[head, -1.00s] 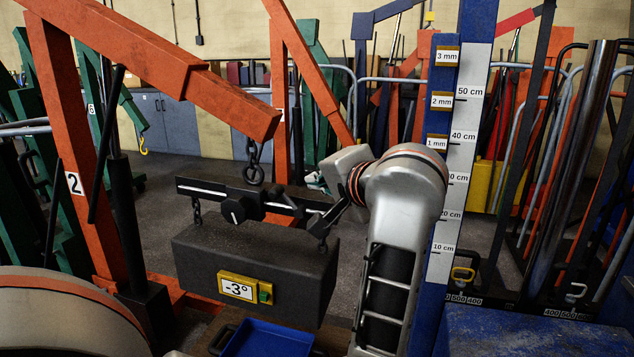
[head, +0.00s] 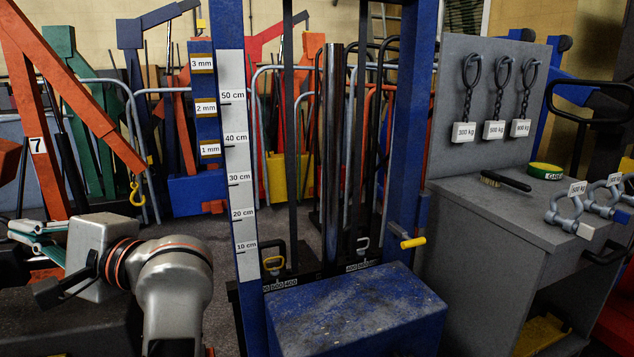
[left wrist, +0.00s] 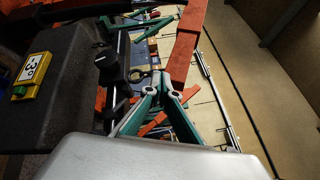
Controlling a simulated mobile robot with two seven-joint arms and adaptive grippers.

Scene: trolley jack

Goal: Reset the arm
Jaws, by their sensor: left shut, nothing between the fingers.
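My left gripper (head: 38,232) has green fingers and is at the lower left of the head view, with its silver wrist beside it. It is shut and empty. In the left wrist view the green fingers (left wrist: 163,88) are close to a dark balance bar with a knob and a metal ring (left wrist: 160,78); I cannot tell whether they touch. An orange crane arm (left wrist: 186,45) rises behind the fingers. My right gripper is out of view.
A blue frame with a centimetre scale (head: 238,165) and a blue block (head: 355,310) stands in the middle. Orange crane 7 (head: 45,130) stands at left.

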